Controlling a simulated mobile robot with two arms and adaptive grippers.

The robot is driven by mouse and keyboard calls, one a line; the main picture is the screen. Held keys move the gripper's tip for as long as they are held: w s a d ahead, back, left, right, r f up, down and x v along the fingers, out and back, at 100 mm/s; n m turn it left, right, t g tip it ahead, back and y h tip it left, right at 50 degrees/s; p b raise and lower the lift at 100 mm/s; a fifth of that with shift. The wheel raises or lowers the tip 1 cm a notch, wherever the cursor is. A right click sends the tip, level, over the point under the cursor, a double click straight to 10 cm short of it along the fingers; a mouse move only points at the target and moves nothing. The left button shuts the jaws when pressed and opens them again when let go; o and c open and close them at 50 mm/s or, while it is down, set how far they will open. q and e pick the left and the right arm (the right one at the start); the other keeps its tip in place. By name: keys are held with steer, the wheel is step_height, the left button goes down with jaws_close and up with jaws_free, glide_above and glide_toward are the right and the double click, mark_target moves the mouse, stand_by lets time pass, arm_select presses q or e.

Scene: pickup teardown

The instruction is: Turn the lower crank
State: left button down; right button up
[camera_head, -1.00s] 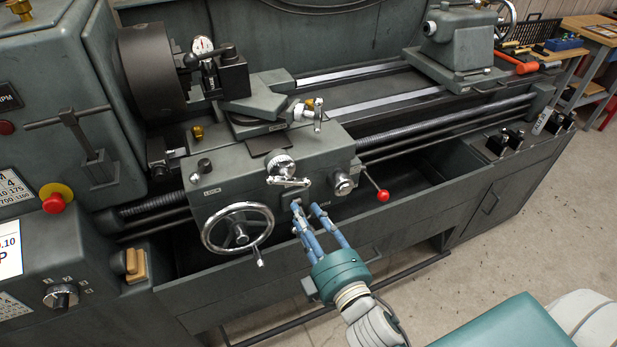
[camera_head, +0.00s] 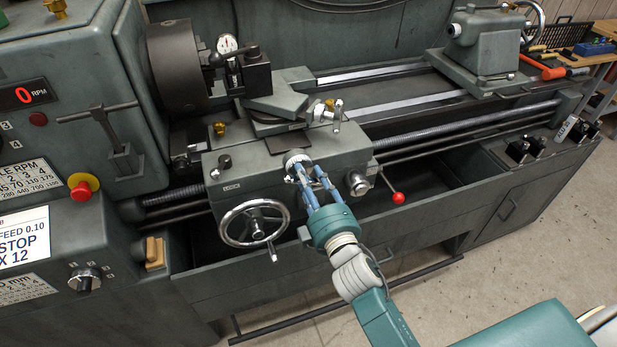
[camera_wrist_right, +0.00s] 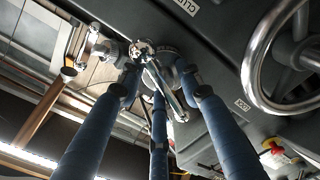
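The lower crank, a small chrome crank with a dial (camera_head: 297,158), is on the front of the lathe carriage (camera_head: 240,165), below the upper chrome crank (camera_head: 336,115). My right gripper (camera_head: 307,172) reaches up to it, and its blue fingers partly hide the crank's arm. In the right wrist view, the fingers of my right gripper (camera_wrist_right: 158,80) are spread apart around the chrome crank handle (camera_wrist_right: 166,85). I cannot tell whether any finger touches it. My left gripper is not in view.
The large chrome handwheel (camera_head: 254,222) is just left of my right gripper. A chrome knob (camera_head: 358,184) and a red-ball lever (camera_head: 398,198) are close on the right. The chip tray (camera_head: 450,180) lies below. The floor in front is clear.

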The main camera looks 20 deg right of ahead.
steer(key=shift+c, duration=0.3)
jaws_close()
steer(key=m, duration=0.3)
steer(key=shift+p, duration=0.4)
steer(key=m+p, duration=0.1)
steer(key=m, duration=0.3)
steer(key=shift+m, duration=0.3)
steer(key=shift+f, duration=0.1)
jaws_free()
steer(key=shift+o, duration=0.3)
steer(key=shift+d, duration=0.1)
